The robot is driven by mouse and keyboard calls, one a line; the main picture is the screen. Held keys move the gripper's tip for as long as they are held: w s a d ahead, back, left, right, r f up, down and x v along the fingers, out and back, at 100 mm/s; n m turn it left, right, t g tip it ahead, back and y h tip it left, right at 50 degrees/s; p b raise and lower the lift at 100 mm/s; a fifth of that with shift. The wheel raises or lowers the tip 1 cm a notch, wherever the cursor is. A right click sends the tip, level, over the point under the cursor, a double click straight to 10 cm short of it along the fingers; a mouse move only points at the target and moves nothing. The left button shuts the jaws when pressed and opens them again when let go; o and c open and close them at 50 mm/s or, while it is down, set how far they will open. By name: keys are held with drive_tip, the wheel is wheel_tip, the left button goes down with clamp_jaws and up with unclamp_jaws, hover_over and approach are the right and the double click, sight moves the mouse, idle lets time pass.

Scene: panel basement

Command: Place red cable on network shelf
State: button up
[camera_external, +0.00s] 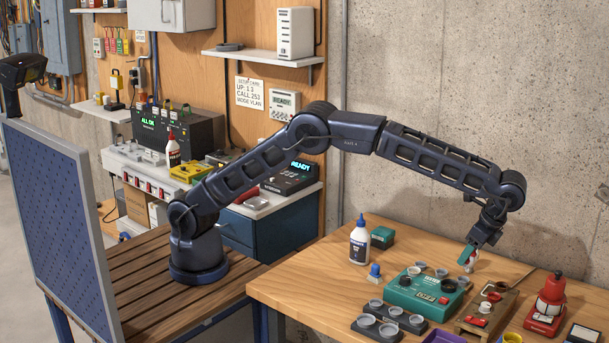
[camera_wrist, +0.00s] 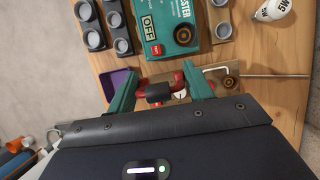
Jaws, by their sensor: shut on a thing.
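My gripper (camera_external: 467,256) is over the wooden bench on the right, near the green tester box. In the wrist view its green fingers (camera_wrist: 162,93) stand apart, with a small dark and red thing (camera_wrist: 158,92) between them; I cannot tell whether this is the red cable.
The green tester box (camera_external: 428,293), grey cups (camera_external: 388,326), a white bottle (camera_external: 359,243) and a red lamp-like device (camera_external: 548,300) crowd the bench. A READY box (camera_external: 283,178) stands on the blue cabinet, beside a red item (camera_external: 246,194). The wall shelf has free room left of the white box.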

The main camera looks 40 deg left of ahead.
wheel_tip(320, 180, down, 18)
idle(0.6)
drive_tip(key=shift+f, duration=0.15)
drive_tip(key=o, duration=0.9)
drive_tip(key=shift+o, duration=0.2)
